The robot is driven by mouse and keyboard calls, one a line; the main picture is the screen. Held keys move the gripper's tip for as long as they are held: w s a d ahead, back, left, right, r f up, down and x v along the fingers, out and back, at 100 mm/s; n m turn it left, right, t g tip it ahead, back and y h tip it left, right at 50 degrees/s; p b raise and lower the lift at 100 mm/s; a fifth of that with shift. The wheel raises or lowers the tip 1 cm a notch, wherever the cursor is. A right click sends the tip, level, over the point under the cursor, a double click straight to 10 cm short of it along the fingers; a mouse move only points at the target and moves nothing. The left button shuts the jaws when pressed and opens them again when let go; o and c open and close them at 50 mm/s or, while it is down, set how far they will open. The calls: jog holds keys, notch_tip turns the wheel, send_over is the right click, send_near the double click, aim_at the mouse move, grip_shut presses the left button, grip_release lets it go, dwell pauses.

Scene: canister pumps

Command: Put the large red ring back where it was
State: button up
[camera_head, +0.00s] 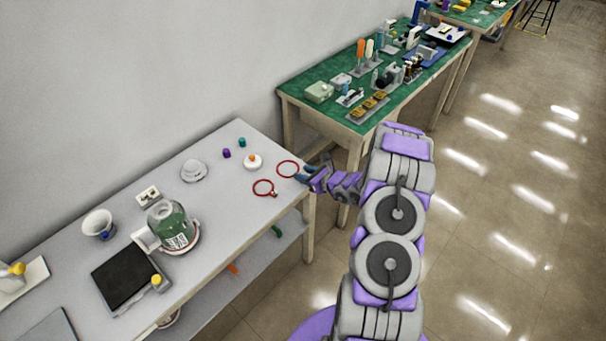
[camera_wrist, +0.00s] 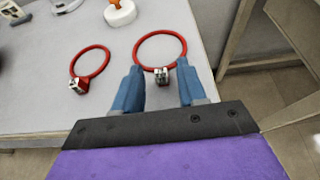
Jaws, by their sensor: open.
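Two red rings lie flat on the grey table (camera_head: 222,165). The one nearer my gripper, the large red ring (camera_head: 277,169), is by the table's right end. In the wrist view this ring (camera_wrist: 160,33) looks the bigger, and its small metal clasp sits between my fingertips. The smaller red ring (camera_head: 255,186) lies to its left; it also shows in the wrist view (camera_wrist: 108,57), apart from my fingers. My gripper (camera_head: 303,173) is open at the table's edge, with its blue fingertips (camera_wrist: 158,88) on either side of the large ring's clasp. I cannot tell whether they touch it.
A white disc with an orange knob (camera_head: 253,162) stands just beyond the rings. Purple (camera_head: 227,153) and teal (camera_head: 242,142) pieces are behind it. A green canister (camera_head: 174,226) stands further left. A cluttered green-topped table (camera_head: 325,72) is at the back.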

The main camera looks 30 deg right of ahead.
jog(key=p+v, duration=0.2)
jog(key=v, duration=0.9)
jog(key=a+r+n+g+y, duration=0.3)
jog(key=a+r+n+y, duration=0.45)
jog(key=a+r, duration=0.75)
jog(key=s+a+r+n+g, duration=0.3)
jog(key=s+a+n, duration=0.15)
jog(key=a, duration=0.25)
jog(key=s+a+r+n+g, duration=0.4)
jog(key=a+n, duration=0.2)
jog(key=a, duration=0.1)
jog(key=s+a+r+n+g+h, duration=0.1)
jog(key=s+a+n+g+h, duration=0.2)
jog(key=s, duration=0.5)
jog(key=s+a+r+n+g+h, duration=0.1)
jog(key=s+r+n+g+h, duration=0.1)
jog(key=s+n, duration=0.4)
jog(key=s+d+r+n+h, duration=0.2)
jog(key=s+d+n+h, duration=0.3)
jog(key=s, duration=0.7)
jog(key=d+h, duration=0.2)
jog(key=d, duration=0.2)
jog(key=shift+s+r, duration=0.2)
jog(key=shift+s, duration=0.1)
